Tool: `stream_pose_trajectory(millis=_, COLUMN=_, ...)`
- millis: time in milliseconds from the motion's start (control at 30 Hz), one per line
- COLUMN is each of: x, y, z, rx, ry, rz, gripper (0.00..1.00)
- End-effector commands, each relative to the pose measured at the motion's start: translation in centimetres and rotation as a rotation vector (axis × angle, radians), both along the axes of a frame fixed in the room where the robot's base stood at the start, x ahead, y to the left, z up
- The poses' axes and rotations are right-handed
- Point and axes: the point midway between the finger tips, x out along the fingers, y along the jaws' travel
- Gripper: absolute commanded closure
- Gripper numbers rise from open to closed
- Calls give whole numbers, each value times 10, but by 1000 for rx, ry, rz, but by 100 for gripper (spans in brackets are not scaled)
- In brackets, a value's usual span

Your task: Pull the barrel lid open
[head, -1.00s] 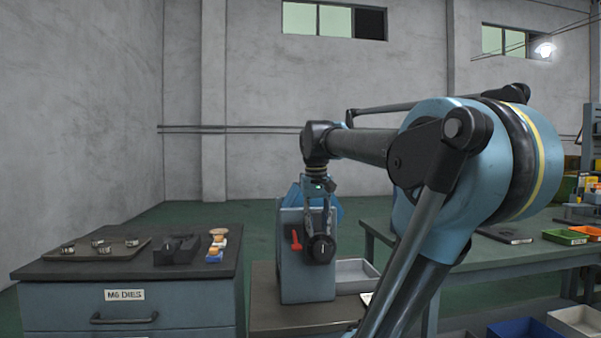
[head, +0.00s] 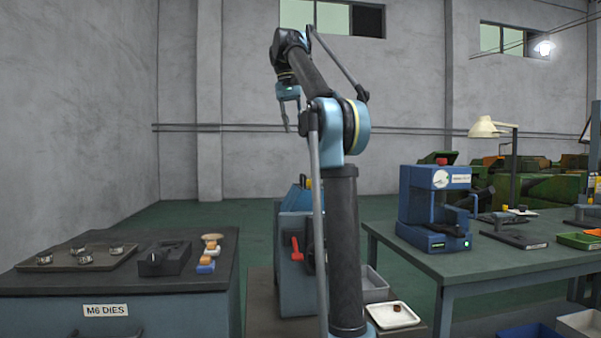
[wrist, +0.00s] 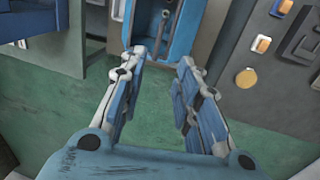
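The grey-blue machine (head: 296,262) with a red lever (head: 297,248) stands on a low bench, partly hidden behind my arm. A blue piece (head: 305,182) shows at its top; I cannot tell whether it is the barrel lid or how far it stands open. My gripper (head: 290,112) is raised well above the machine, pointing down. In the wrist view my gripper (wrist: 158,62) is open and empty, its fingers apart. Beyond the fingertips a blue open-topped housing (wrist: 178,47) shows with dark rod-like parts inside. No lid is clearly visible there.
The die cabinet (head: 120,318) stands left, with a tray of dies (head: 75,262), a dark block (head: 164,258) and small brushes (head: 207,255) on top. A blue press (head: 435,205) stands on the right table (head: 500,262). A white tray (head: 394,316) lies beside the machine.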

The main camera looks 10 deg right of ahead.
Motion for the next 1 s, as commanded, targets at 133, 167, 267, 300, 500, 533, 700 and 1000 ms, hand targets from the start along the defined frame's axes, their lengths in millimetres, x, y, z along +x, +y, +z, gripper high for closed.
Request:
stream_pose_trajectory(millis=133, x=7, y=3, z=9, rx=-8, ry=6, rz=-2, gripper=70)
stream_pose_trajectory(millis=167, x=7, y=3, z=10, rx=-9, ry=7, rz=-2, gripper=70)
stream_pose_trajectory(millis=267, x=8, y=2, z=9, rx=-10, ry=7, rz=-4, gripper=70)
stream_pose_trajectory(millis=300, x=8, y=1, z=7, rx=-10, ry=7, rz=-4, gripper=70)
stream_pose_trajectory(millis=500, x=8, y=-3, z=-10, rx=-10, ry=7, rz=-6, gripper=70)
stream_pose_trajectory(millis=533, x=8, y=-4, z=-14, rx=-10, ry=7, rz=-6, gripper=70)
stream_pose_trajectory(millis=700, x=8, y=-10, z=-36, rx=-10, ry=7, rz=-7, gripper=70)
stream_pose_trajectory(millis=1000, x=8, y=-18, z=-79, rx=-10, ry=7, rz=-8, gripper=70)
